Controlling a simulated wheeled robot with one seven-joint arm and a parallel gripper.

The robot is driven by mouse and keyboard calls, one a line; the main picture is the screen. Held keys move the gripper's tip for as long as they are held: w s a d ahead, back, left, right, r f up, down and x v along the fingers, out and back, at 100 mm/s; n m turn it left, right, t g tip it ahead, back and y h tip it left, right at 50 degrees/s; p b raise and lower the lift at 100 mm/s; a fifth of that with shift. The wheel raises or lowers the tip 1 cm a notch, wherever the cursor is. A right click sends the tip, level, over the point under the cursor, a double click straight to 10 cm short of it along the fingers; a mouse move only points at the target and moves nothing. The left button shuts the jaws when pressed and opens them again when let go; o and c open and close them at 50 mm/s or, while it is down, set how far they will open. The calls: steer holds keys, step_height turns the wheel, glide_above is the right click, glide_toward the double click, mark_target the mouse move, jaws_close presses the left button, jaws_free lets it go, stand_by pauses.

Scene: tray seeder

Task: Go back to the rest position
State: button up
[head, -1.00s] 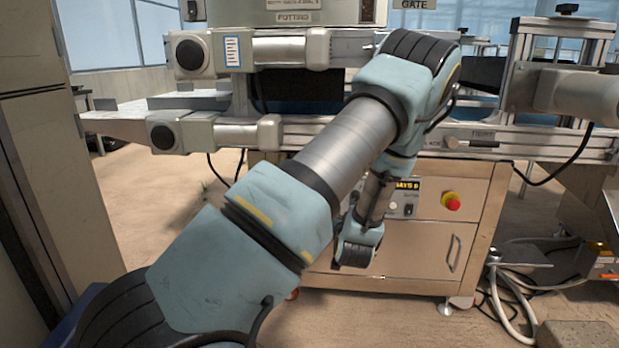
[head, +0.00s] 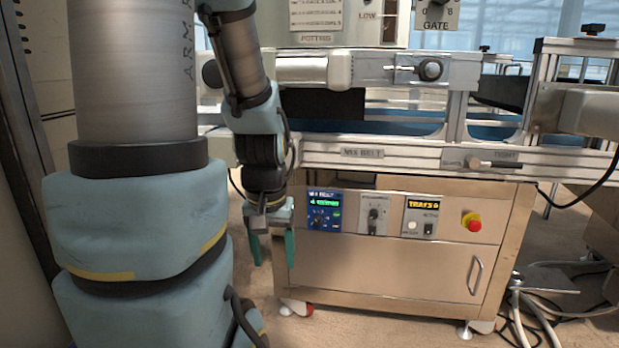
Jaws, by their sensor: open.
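My gripper (head: 271,263) hangs at the end of my arm, left of the middle of the head view, with its two green fingers pointing down. The fingers are apart with nothing between them. It hangs in front of the left edge of the seeder's control cabinet (head: 385,267), left of the blue display panel (head: 324,210). My folded arm fills the left side of the view.
The seeder's conveyor frame (head: 398,159) runs across the view above the cabinet. A red emergency stop button (head: 473,222) and a cabinet handle (head: 475,275) face me. Cables (head: 520,300) lie on the floor at right. A tall cabinet (head: 22,140) stands close at far left.

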step_height(320, 180, up, 28)
steer(key=p, duration=2.6)
steer(key=shift+w+p, duration=0.15)
steer(key=shift+p, duration=0.25)
